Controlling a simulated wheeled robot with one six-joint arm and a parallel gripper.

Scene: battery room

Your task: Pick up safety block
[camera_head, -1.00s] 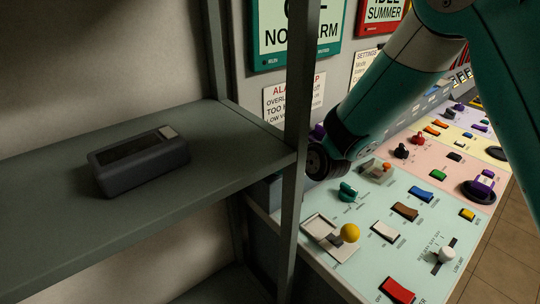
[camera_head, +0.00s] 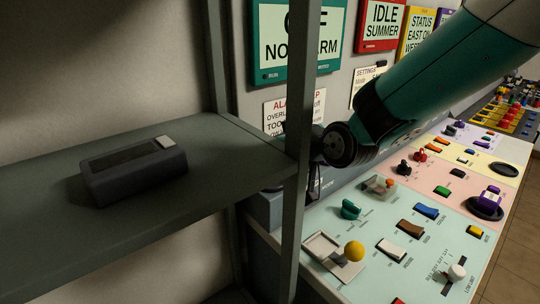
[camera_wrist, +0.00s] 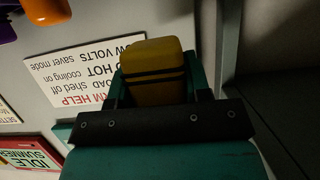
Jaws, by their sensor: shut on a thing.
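A yellow block with dark bands (camera_wrist: 152,75), which looks like the safety block, sits between the fingers of my gripper (camera_wrist: 155,62) in the wrist view. My gripper is shut on it. In the head view my gripper (camera_head: 316,178) is beside the shelf's front post, above the back edge of the console, and partly hidden by the post. The block cannot be made out clearly in the head view.
A grey shelf (camera_head: 235,165) with an upright post (camera_head: 297,110) stands close left of my gripper. A dark grey box (camera_head: 135,170) lies on it. The console (camera_head: 400,222) with switches and knobs is below right. Signs (camera_head: 383,25) hang on the wall behind.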

